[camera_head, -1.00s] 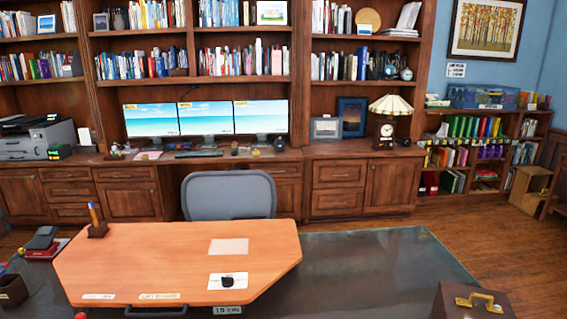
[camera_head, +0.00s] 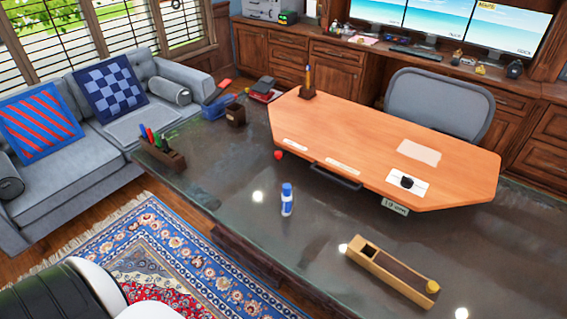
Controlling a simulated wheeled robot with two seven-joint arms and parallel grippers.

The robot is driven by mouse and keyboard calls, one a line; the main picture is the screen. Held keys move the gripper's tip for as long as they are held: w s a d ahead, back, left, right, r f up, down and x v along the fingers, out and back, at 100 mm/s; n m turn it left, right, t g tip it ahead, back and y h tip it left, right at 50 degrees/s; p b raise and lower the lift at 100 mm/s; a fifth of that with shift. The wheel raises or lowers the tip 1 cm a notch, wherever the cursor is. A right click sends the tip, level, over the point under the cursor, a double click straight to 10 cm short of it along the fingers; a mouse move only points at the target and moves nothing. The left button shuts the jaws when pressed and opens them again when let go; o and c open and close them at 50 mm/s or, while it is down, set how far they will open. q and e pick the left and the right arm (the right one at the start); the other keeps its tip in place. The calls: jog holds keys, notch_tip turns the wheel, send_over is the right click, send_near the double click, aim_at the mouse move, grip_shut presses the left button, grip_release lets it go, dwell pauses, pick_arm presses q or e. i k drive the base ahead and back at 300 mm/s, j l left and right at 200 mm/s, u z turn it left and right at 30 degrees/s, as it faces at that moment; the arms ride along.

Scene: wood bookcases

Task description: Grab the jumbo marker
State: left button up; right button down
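A short blue-and-white cylinder (camera_head: 287,199) stands upright on the dark desk top (camera_head: 225,165), in front of the raised wooden board. It may be the jumbo marker, but I cannot read its label. A dark wooden holder (camera_head: 168,158) at the desk's left end holds several thin pens or markers in red, green and blue. A small block (camera_head: 307,95) on the board holds one upright orange-and-blue pen or pencil. Neither of my grippers is in view.
A wooden box (camera_head: 390,275) with a yellow knob lies right of the cylinder. The orange wooden board (camera_head: 380,145) stands behind it, with a grey chair (camera_head: 440,100) beyond. A grey sofa (camera_head: 60,165) and patterned rug (camera_head: 165,240) are at left. The desk around the cylinder is clear.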

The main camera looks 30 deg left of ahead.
aim_at(286, 202)
jog(key=u, duration=1)
